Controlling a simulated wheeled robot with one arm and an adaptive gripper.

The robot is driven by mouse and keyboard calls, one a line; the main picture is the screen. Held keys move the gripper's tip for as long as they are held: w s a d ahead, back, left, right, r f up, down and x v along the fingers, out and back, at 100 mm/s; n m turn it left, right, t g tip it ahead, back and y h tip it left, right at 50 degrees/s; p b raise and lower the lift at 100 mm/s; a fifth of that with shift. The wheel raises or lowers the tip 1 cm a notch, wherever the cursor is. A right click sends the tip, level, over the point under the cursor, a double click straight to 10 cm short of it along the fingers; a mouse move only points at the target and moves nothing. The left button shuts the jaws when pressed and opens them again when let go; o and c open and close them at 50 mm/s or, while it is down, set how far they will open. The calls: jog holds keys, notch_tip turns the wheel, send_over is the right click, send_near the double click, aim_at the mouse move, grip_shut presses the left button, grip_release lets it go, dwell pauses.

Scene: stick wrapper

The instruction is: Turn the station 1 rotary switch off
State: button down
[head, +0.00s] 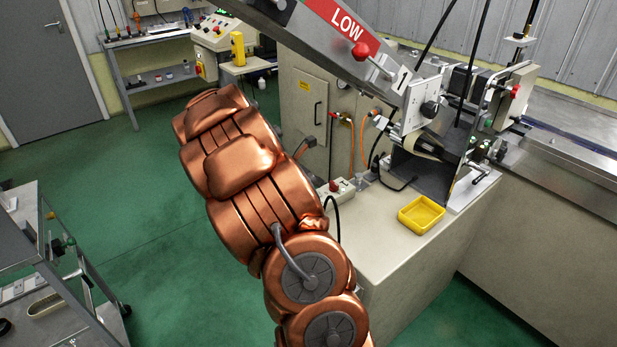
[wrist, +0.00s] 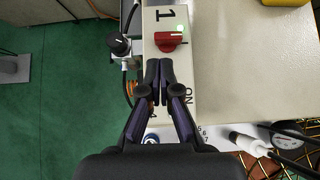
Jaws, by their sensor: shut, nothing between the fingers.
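The station 1 switch box (wrist: 152,22) is a pale box marked "1" and "ON" in the wrist view. Its red rotary switch (wrist: 168,42) has a handle lying roughly crosswise, with a pale line pointing right. A green light (wrist: 180,28) glows just beyond the switch. My gripper (wrist: 164,64) is shut and empty over the box, its tips just short of the red switch; whether they touch it I cannot tell. In the head view the box (head: 343,194) with its red knob (head: 334,185) sits at the bench's left edge. I cannot make out my gripper there.
A black knob (wrist: 120,46) stands left of the box. A pressure gauge (wrist: 291,133) and hoses lie at the lower right. A yellow tray (head: 421,215) sits on the bench (head: 385,262). The sloped "LOW" machine arm (head: 330,30) hangs above.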

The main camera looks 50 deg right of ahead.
aim_at(332, 188)
jog(key=shift+x, duration=2.05)
